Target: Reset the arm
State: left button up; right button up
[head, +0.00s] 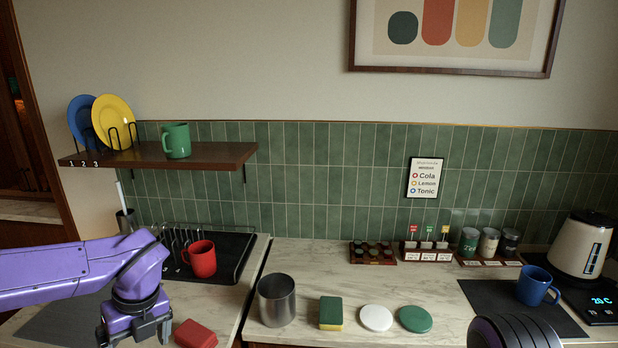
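My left arm (70,272) is purple and reaches in from the left edge over the left counter. Its wrist bends down, and the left gripper (135,332) is at the bottom edge, partly cut off. I cannot tell whether its fingers are apart, and no held object shows. A red block-like item (195,334) lies just right of it. A dark ribbed rounded part (513,333) at the bottom right may be mine; no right gripper fingers show.
A red mug (203,260) stands on the black drying tray. A metal cup (276,301), a sponge (331,314), and white (376,318) and green discs (415,319) line the front counter. A blue mug (536,286) and kettle (582,246) stand right. A shelf (218,153) hangs upper left.

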pick_arm(q)
jog(key=s+a+f+m+t+y+b, duration=0.1)
jog(key=s+f+m+t+y+b, duration=0.15)
jog(key=f+m, duration=0.6)
jog(key=s+a+f+m+t+y+b, duration=0.1)
jog(key=s+a+f+m, duration=0.15)
jog(key=f+m, duration=0.6)
jog(key=s+f+m+t+y+b, duration=0.1)
jog(key=s+f+m+y+b, duration=0.3)
jog(key=f, duration=0.8)
jog(key=s+d+f+m+h, duration=0.2)
jog(key=s+f+m+h, duration=0.1)
jog(key=s+f+m, duration=0.3)
jog(key=s+d+f+m+h+b, duration=0.1)
jog(key=s+f+m+h, duration=0.3)
jog(key=s+f+m, duration=0.2)
jog(key=s+m, duration=0.2)
jog(key=m, duration=0.2)
jog(key=shift+s+d+f+m+g, duration=0.3)
jog(key=shift+d+m+g, duration=0.05)
jog(key=shift+d+m, duration=0.05)
